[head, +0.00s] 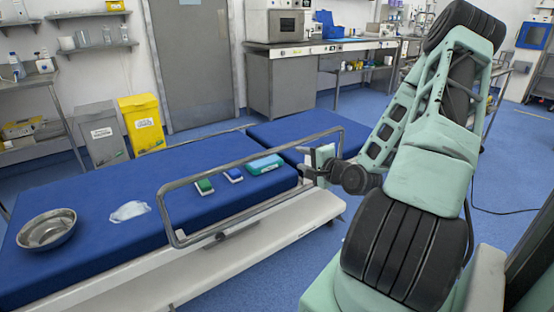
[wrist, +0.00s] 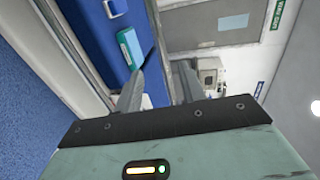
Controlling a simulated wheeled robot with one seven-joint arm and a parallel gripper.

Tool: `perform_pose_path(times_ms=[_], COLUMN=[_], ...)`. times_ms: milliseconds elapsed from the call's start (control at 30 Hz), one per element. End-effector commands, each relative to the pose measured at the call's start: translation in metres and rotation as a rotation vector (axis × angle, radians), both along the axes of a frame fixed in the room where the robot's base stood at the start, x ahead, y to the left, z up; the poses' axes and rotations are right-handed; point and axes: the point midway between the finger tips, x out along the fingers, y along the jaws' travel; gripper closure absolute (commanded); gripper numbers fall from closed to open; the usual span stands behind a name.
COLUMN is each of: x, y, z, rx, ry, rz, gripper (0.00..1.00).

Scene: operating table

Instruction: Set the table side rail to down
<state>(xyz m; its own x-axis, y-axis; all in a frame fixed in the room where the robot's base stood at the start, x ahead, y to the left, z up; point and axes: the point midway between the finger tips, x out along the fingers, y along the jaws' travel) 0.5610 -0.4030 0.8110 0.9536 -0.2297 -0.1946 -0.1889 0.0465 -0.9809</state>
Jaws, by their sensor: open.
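The table side rail (head: 253,154) is a grey metal loop. It stands raised along the near long side of the blue-topped operating table (head: 165,235), its top bar above the mattress. My gripper (head: 307,170) is by the rail's right end, with its fingers pointing toward the table. The head view does not clearly show whether the fingers touch the rail. In the wrist view the two fingers of my gripper (wrist: 160,85) are apart, and I see nothing firmly held between them.
On the mattress are a steel bowl (head: 47,229), a white cloth (head: 129,211), a green box (head: 204,186), a blue box (head: 233,175) and a teal box (head: 265,165). Bins (head: 142,124) stand behind. Blue floor (head: 300,262) is free on the near side.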

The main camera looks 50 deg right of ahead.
Motion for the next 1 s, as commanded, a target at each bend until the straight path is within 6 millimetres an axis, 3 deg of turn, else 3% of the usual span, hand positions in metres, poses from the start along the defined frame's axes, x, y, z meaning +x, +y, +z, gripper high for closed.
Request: perform_pose_path(times_ms=[433,800,1000], x=[0.021,0.096,0.121], y=[-0.002,-0.02,-0.026], z=[-0.01,-0.02,-0.025], rx=[-0.005,-0.001,0.0], ry=[-0.001,-0.001,0.001], rz=[0.002,0.003,0.002], gripper=[0.6,0.6,0.6])
